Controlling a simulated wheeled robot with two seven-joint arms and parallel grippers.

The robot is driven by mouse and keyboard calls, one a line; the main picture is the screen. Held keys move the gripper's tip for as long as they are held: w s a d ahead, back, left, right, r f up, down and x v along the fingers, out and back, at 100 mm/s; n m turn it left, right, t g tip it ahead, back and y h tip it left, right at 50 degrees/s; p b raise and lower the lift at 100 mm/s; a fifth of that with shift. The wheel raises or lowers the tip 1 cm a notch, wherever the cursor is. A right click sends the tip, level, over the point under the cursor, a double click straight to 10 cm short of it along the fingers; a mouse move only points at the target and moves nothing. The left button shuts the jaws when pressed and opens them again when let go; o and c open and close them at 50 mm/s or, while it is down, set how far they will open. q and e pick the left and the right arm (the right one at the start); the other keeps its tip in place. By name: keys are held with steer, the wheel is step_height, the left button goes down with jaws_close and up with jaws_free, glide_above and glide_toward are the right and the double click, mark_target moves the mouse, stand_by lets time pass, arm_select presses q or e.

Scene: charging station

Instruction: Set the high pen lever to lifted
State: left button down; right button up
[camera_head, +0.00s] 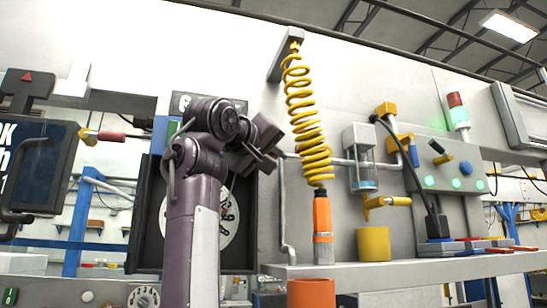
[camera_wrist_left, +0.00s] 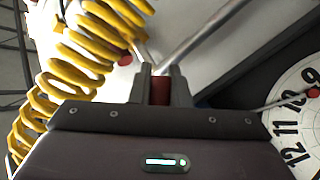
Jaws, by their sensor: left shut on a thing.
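The round white chart dial (camera_head: 229,212) sits in a dark case behind my left arm. Part of it shows in the left wrist view (camera_wrist_left: 300,122), with a thin pen arm and a red tip over the numbers. My left gripper (camera_head: 270,148) is at the upper right of the case. In the left wrist view its fingers (camera_wrist_left: 160,88) are shut on a red grip (camera_wrist_left: 160,92), seemingly the high pen lever. A metal rod (camera_wrist_left: 205,35) runs up and right near it. The grip is hidden in the head view. My right gripper is not in view.
A yellow coiled hose (camera_head: 305,115) hangs right of the gripper above an orange tool (camera_head: 322,228). A grey shelf (camera_head: 450,264) bears a yellow cup (camera_head: 373,244). A grey button panel (camera_head: 445,168) is at right, a dark monitor (camera_head: 35,165) at left.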

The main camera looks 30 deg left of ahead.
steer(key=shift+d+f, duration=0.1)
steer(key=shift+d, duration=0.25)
arm_select(q)
steer(key=r+n+t+y, duration=0.1)
steer(key=n, duration=0.1)
steer(key=r+n+t+y, duration=0.1)
steer(key=n+t, duration=0.1)
steer(key=n, duration=0.1)
steer(key=r+n+t+y, duration=0.1)
steer(key=r+n+t, duration=0.1)
steer(key=shift+w+d+r+n, duration=0.1)
steer(key=shift+w+d+n, duration=0.2)
steer(key=shift+w, duration=0.1)
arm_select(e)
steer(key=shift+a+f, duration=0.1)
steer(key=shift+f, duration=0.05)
arm_select(q)
steer(key=shift+y, duration=0.5)
steer(key=c, duration=1.4)
jaws_free()
steer(key=shift+o, duration=0.2)
